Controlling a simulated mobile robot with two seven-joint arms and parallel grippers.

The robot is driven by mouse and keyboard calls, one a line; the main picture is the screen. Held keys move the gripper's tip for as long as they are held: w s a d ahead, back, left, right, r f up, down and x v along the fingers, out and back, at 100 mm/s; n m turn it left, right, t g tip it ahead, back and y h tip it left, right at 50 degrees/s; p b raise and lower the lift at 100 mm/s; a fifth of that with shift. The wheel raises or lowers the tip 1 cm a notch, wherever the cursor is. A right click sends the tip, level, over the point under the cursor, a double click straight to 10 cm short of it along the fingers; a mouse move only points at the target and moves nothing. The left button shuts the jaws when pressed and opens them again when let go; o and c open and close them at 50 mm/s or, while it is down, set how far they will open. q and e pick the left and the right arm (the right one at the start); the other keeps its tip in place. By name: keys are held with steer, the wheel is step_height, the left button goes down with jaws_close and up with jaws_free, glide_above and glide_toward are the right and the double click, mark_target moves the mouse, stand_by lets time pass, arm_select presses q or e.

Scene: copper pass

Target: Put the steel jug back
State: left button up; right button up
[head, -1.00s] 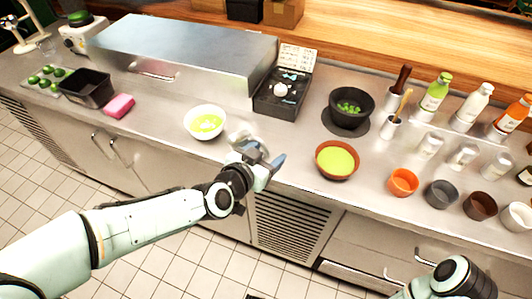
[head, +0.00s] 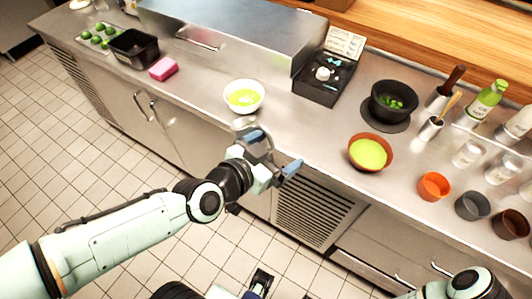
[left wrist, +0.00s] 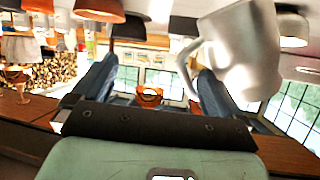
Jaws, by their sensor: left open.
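The steel jug (head: 245,124) is a small pale shiny shape just beyond my left gripper in the head view, near the counter's front edge. My left gripper (head: 272,152) is open, with its blue fingers spread. In the left wrist view the jug (left wrist: 245,55) is large at the upper right, by the right-hand finger of the gripper (left wrist: 155,85). Its handle points toward the gap between the fingers. I cannot tell whether a finger touches it or what bears its weight.
A white bowl (head: 244,108) of green liquid stands beyond the jug. A brown bowl (head: 370,165) with green content, an orange cup (head: 434,186) and a black scale (head: 318,90) are to the right. A pink sponge (head: 163,68) and black bin (head: 150,51) stand left.

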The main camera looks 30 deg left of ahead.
arm_select(q)
steer(key=v, duration=0.3)
steer(key=shift+s+r, duration=0.1)
steer(key=shift+s, duration=0.05)
jaws_close()
stand_by(0.3)
stand_by(0.3)
